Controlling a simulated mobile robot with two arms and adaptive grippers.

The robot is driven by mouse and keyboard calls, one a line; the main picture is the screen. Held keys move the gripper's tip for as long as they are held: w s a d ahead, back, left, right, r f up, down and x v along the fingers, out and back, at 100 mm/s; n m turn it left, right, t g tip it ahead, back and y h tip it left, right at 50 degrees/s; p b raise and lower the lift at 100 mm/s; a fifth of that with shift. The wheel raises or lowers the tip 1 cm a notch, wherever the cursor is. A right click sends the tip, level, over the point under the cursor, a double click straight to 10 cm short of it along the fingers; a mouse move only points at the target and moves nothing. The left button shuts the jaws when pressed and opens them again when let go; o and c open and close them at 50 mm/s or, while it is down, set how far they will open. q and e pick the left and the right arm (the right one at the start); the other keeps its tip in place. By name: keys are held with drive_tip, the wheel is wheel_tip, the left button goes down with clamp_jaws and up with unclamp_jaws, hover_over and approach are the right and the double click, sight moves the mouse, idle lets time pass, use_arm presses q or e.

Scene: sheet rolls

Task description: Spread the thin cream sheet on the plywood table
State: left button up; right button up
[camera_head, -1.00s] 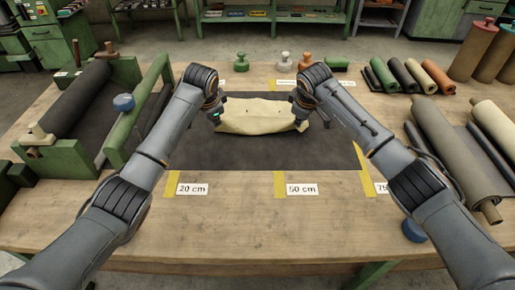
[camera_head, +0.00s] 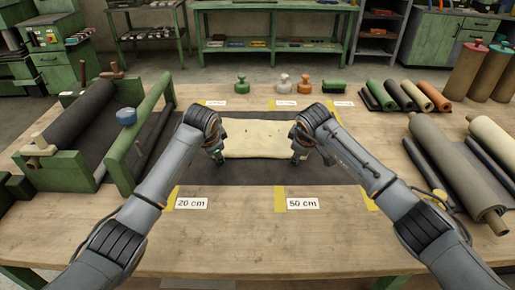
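The thin cream sheet (camera_head: 256,139) lies over the dark mat (camera_head: 245,174) on the plywood table (camera_head: 240,233). It looks fairly flat, with a slightly wavy outline and a few small dark specks. My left gripper (camera_head: 217,155) is at the sheet's left edge, pointing down. My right gripper (camera_head: 298,156) is at its right edge, also pointing down. My wrists hide the sheet's side edges, so I cannot tell whether the fingers pinch the sheet or only touch it.
A green roller frame (camera_head: 130,150) stands at the left. Rolled sheets (camera_head: 455,165) lie at the right, with smaller rolls (camera_head: 405,93) behind. Green, white and orange handled tools (camera_head: 283,84) stand along the back. Yellow tape with "20 cm" and "50 cm" labels (camera_head: 302,203) marks the front.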

use_arm(q)
drive_tip(key=shift+s+r, duration=0.15)
drive_tip(key=shift+r, duration=0.2)
use_arm(e)
drive_tip(key=shift+s+r, duration=0.15)
drive_tip(key=shift+r, duration=0.15)
use_arm(q)
drive_tip(key=s+v, duration=0.1)
drive_tip(key=v, duration=0.9)
drive_tip(key=shift+f, duration=0.2)
use_arm(e)
drive_tip(key=s+v, duration=0.1)
drive_tip(key=v, duration=0.9)
drive_tip(key=shift+f, duration=0.2)
